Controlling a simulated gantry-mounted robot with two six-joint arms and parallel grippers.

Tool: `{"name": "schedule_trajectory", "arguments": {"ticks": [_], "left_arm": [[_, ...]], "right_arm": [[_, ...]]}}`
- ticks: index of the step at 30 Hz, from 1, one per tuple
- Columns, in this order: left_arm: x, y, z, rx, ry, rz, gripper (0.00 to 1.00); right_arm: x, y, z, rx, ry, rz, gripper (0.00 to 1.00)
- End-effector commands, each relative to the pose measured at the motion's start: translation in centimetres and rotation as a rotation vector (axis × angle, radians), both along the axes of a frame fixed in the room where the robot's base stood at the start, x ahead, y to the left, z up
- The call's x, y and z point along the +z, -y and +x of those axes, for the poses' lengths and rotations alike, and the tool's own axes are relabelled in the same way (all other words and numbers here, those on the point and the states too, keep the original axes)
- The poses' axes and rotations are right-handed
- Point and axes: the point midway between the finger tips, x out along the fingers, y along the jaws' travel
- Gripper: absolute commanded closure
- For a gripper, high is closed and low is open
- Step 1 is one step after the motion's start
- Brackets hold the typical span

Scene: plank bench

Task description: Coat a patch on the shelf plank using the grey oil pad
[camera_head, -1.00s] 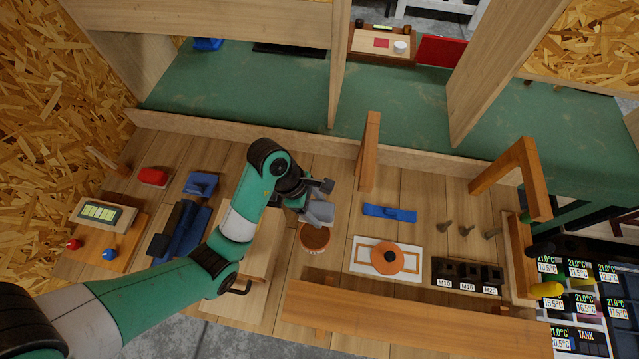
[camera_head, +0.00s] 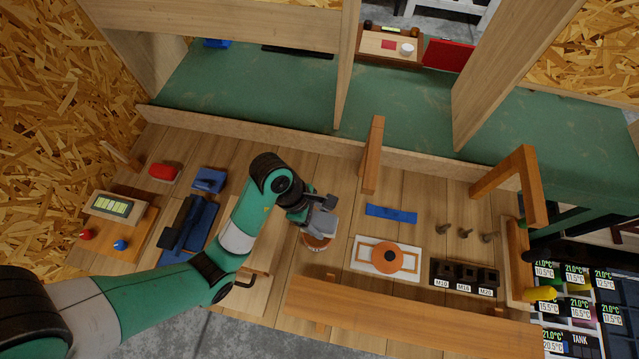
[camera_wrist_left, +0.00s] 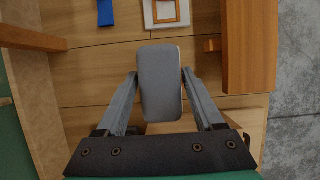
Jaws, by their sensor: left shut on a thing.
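My left gripper (camera_head: 318,207) is shut on the grey oil pad (camera_head: 323,224). In the left wrist view the pad (camera_wrist_left: 160,82) is a grey rounded block between the two fingers (camera_wrist_left: 160,74). In the head view the pad overlaps a small round tub (camera_head: 316,243) with brown contents; I cannot tell whether they touch. A pale plank (camera_head: 246,298), which looks like the shelf plank, lies on the bench left of the tub, partly hidden by my arm. No coated patch can be made out. My right gripper is not in view.
An orange round piece on a white plate (camera_head: 362,252) lies right of the tub, with a blue strip (camera_head: 391,214) behind it. An upright wooden post (camera_head: 372,156) stands behind. A long beam (camera_head: 400,316) runs along the front. Black sockets (camera_head: 464,276) are at the right.

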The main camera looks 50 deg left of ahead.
Motion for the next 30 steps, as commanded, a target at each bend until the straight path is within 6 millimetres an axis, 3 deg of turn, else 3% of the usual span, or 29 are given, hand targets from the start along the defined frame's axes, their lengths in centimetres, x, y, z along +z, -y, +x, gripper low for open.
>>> {"name": "schedule_trajectory", "arguments": {"ticks": [11, 30], "left_arm": [[-0.2, 0.0, 0.0, 0.000, 0.000, 0.000, 0.75], [-6.6, -0.4, -0.3, 0.000, 0.001, 0.001, 0.75]], "right_arm": [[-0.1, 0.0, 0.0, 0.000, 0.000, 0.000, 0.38], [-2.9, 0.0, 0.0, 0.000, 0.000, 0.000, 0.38]]}}
